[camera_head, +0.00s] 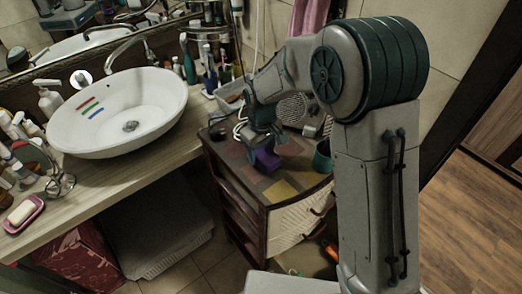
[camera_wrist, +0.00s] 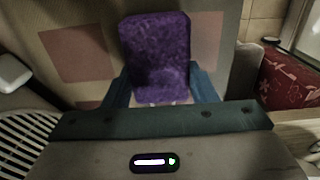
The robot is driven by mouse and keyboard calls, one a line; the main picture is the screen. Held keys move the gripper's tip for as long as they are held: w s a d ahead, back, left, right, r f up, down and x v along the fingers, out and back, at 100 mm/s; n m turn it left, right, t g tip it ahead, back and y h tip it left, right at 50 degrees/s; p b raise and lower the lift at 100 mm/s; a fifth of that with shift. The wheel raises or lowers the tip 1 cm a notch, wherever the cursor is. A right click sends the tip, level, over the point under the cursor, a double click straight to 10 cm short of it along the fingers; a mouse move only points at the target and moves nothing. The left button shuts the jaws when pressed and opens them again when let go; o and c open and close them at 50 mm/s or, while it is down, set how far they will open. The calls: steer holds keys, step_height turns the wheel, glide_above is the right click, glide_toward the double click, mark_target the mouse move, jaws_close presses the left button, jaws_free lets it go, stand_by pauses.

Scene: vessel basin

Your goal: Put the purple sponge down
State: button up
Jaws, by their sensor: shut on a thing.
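The purple sponge (camera_head: 267,160) is in my gripper (camera_head: 263,147), over the top of the small wooden cabinet (camera_head: 290,188) in the head view. In the wrist view the sponge (camera_wrist: 156,52) stands out between the two blue-green fingers of my gripper (camera_wrist: 160,92), which is shut on it. The cabinet top with its patchwork of coloured squares (camera_wrist: 75,55) lies behind the sponge there. I cannot tell whether the sponge touches the cabinet top.
A white basin (camera_head: 165,100) with coloured stripes stands on the wooden counter (camera_head: 85,197) to the left. Bottles (camera_head: 187,60) stand behind the basin.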

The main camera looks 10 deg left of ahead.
mark_target(262, 151)
steer(key=shift+f, duration=0.35)
steer(key=shift+f, duration=0.2)
steer(key=o, duration=1)
steer(key=shift+c, duration=0.2)
steer(key=shift+r, duration=0.1)
step_height(262, 151, up, 12)
steer(key=b, duration=0.1)
steer(key=shift+r+b, duration=0.2)
steer(key=shift+b, duration=0.1)
